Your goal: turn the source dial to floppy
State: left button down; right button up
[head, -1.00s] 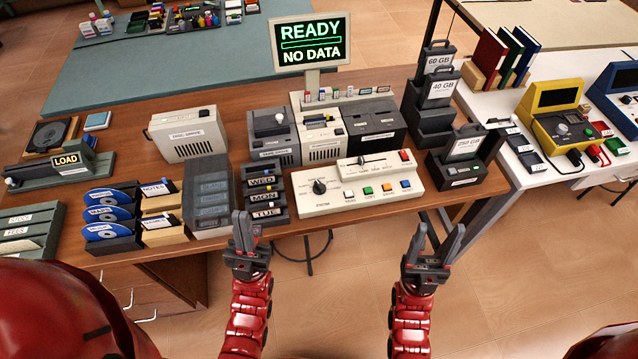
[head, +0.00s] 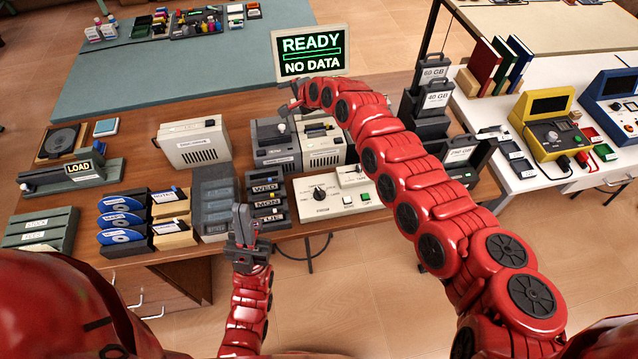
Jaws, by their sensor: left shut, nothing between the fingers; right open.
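The source dial (head: 319,193) is a black knob with a white pointer line on the left part of a cream control panel (head: 327,209). Its printed labels are too small to read.
A monitor (head: 311,53) reading READY, NO DATA stands behind the drive units (head: 276,142). A WED, MON, TUE rack (head: 267,199) stands left of the panel. Dark cartridge stands (head: 427,110) are on the right, close to my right arm.

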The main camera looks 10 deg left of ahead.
jog(key=s+d+g+h+p, duration=0.1)
jog(key=s+d+g+h, duration=0.3)
jog(key=s, duration=0.5)
jog(key=g+h, duration=0.3)
send_near(319, 191)
notch_tip(319, 191, down, 2)
jog(key=p, duration=0.3)
jog(key=shift+a+m, duration=0.1)
jog(key=shift+m, duration=0.3)
notch_tip(319, 191, down, 6)
jog(key=shift+w+r, duration=0.15)
jog(key=shift+r, duration=0.05)
jog(key=shift+f+b, duration=0.4)
jog(key=shift+f, duration=0.2)
grip_shut()
